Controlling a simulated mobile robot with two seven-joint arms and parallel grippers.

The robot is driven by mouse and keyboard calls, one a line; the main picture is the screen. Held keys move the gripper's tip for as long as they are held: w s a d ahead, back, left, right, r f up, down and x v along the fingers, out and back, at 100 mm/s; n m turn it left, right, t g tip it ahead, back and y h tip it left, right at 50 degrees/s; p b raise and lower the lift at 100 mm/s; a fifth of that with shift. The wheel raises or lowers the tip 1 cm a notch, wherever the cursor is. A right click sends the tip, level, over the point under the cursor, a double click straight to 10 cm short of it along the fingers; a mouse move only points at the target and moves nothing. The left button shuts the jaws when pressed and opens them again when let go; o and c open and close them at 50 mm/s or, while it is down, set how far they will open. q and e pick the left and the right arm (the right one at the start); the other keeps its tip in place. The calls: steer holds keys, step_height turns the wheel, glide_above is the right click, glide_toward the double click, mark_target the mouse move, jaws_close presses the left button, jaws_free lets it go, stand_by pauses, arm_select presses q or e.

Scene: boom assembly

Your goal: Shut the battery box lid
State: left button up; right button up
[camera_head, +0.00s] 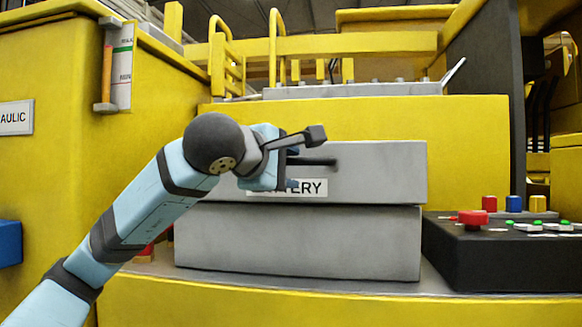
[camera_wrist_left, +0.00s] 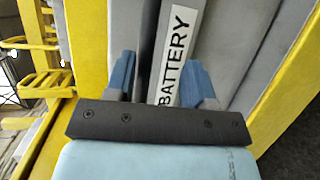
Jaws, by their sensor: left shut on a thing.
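The grey battery box (camera_head: 298,245) sits on the machine's yellow ledge. Its grey lid (camera_head: 385,172), with a "BATTERY" label (camera_head: 310,188), stands above the box's front, with a thin dark line between them. A dark handle (camera_head: 318,161) sticks out on the lid's face. My left gripper (camera_head: 293,170) is at this handle, in front of the lid and partly covering the label. In the left wrist view, my blue fingers (camera_wrist_left: 158,65) are on either side of a dark grey bar next to the label. The left gripper is shut on the handle; the exact contact is hard to see.
A black control panel (camera_head: 490,250) with a red knob (camera_head: 473,217) and coloured buttons stands right of the box. Yellow railings (camera_head: 222,60) rise behind at the left. A blue block (camera_head: 10,243) is at the left edge. The ledge in front is narrow and clear.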

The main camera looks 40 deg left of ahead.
arm_select(q)
steer(key=p+v, duration=0.2)
steer(key=v, duration=1)
steer(key=shift+s+p, duration=0.4)
arm_select(e)
steer(key=shift+m+t, duration=0.3)
steer(key=shift+t, duration=0.6)
step_height(320, 180, up, 5)
steer(key=shift+s+d+f, duration=0.1)
steer(key=shift+d+f, duration=0.05)
arm_select(q)
steer(key=shift+d, duration=0.1)
